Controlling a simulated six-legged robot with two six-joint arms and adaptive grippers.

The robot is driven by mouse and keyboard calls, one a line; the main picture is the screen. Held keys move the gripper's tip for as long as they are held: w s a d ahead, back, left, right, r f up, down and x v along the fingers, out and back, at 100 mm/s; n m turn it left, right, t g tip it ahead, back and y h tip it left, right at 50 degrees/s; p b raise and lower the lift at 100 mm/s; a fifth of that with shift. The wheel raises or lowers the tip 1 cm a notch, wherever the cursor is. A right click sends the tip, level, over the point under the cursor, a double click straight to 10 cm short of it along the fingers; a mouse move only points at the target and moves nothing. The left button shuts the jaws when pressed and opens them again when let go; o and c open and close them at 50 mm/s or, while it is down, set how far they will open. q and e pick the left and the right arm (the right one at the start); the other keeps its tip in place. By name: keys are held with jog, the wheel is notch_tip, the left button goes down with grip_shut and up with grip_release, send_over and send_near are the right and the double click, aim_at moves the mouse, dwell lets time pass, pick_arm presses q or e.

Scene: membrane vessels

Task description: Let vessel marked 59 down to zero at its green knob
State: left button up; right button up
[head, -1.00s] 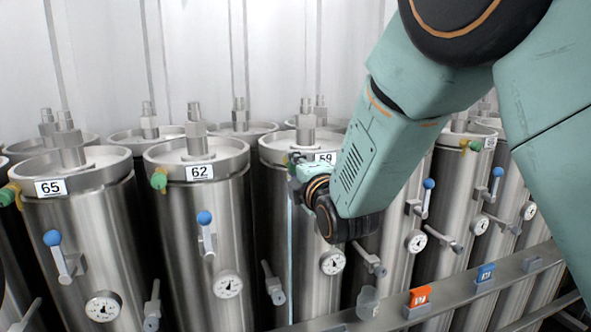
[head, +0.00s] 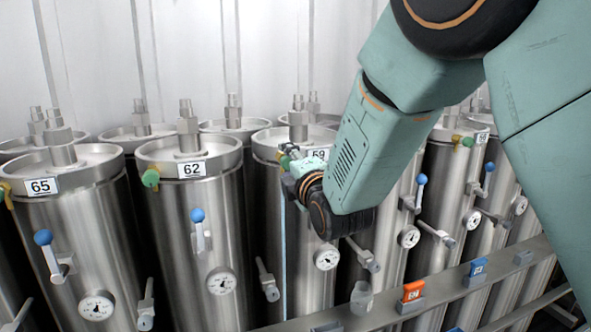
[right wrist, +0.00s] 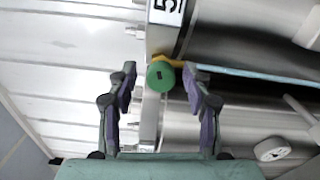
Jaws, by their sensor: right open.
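The vessel marked 59 (head: 303,280) is a steel cylinder in the front row. Its label (head: 318,154) is partly covered by my right arm in the head view; in the right wrist view the label (right wrist: 168,6) is cut off after the 5. Its green knob (right wrist: 160,76) sits on a yellow stem at the rim. My right gripper (right wrist: 160,80) is open, with one finger on each side of the knob and gaps showing between. In the head view the right gripper (head: 290,163) is at the vessel's upper left, small and partly hidden. My left gripper is out of view.
The vessel marked 62 (head: 190,220) stands to the left, then 65 (head: 75,230). They have green knobs, blue-handled valves and gauges. Vessel 59's gauge (head: 327,258) is low on its front. A rail (head: 450,292) with orange and blue tags (head: 413,291) runs in front.

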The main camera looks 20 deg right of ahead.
jog(key=s, duration=1.1)
jog(key=shift+s+d, duration=0.25)
jog(key=shift+s, duration=0.1)
jog(key=s+d+f+m+g+b, duration=0.1)
jog(key=s+f+m+g+b, duration=0.3)
jog(key=f, duration=0.6)
jog(key=s+d+f+m+g+p, duration=0.1)
jog(key=s+f+m+g, duration=0.1)
jog(key=f+m, duration=0.65)
jog(key=s+f+m+g+b, duration=0.2)
jog(key=s+f+m+g, duration=0.15)
jog(key=f, duration=0.85)
jog(key=s+d+f+m+g+b, duration=0.1)
jog(key=s+f+m+g+b, duration=0.3)
jog(key=s+f, duration=2.2)
jog(key=g+b, duration=0.2)
jog(key=g, duration=0.2)
jog(key=shift+h, duration=0.3)
